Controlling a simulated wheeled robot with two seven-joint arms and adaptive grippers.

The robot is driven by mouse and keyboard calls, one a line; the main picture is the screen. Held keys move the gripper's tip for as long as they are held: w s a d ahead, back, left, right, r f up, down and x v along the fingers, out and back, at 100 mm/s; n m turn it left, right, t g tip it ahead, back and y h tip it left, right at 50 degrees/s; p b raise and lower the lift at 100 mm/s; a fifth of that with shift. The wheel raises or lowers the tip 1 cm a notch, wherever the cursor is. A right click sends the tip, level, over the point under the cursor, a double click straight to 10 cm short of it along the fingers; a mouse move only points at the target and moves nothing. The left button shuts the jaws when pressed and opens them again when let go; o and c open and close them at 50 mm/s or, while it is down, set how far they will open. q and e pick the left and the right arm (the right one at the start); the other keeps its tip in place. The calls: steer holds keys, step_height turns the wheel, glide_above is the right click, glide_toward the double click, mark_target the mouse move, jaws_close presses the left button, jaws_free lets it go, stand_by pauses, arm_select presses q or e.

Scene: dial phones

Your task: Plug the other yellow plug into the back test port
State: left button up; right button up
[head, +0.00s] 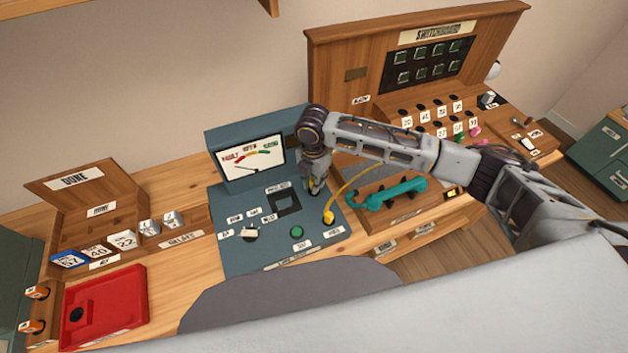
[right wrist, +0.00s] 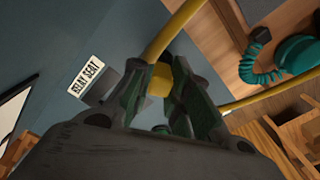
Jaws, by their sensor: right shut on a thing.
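My right gripper (head: 316,188) is over the right part of the blue-grey test set (head: 232,262), behind the plugged-in yellow plug. In the right wrist view its fingers (right wrist: 165,95) are shut on a yellow plug (right wrist: 160,80), with a thick yellow cord (right wrist: 178,28) running up from it. Another yellow plug (head: 328,217) stands at the front right of the test set, and a yellow cord (head: 352,180) arcs from it to the right. The back test port is not visible; my gripper covers that area. I cannot tell whether the held plug touches the panel. My left gripper is not in view.
The test set carries a meter (head: 252,161), a dark square relay seat (head: 284,203), a knob (head: 250,234) and a green button (head: 297,232). A teal handset (head: 397,192) lies right of it. The switchboard (head: 385,60) stands behind; a red tray (head: 104,308) lies left.

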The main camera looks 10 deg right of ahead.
steer(key=shift+f+b, duration=0.3)
steer(key=shift+f, duration=0.9)
stand_by(0.6)
steer(key=o, duration=0.9)
steer(key=shift+o, duration=0.2)
steer(key=shift+o, duration=1.2)
steer(key=shift+r, duration=0.1)
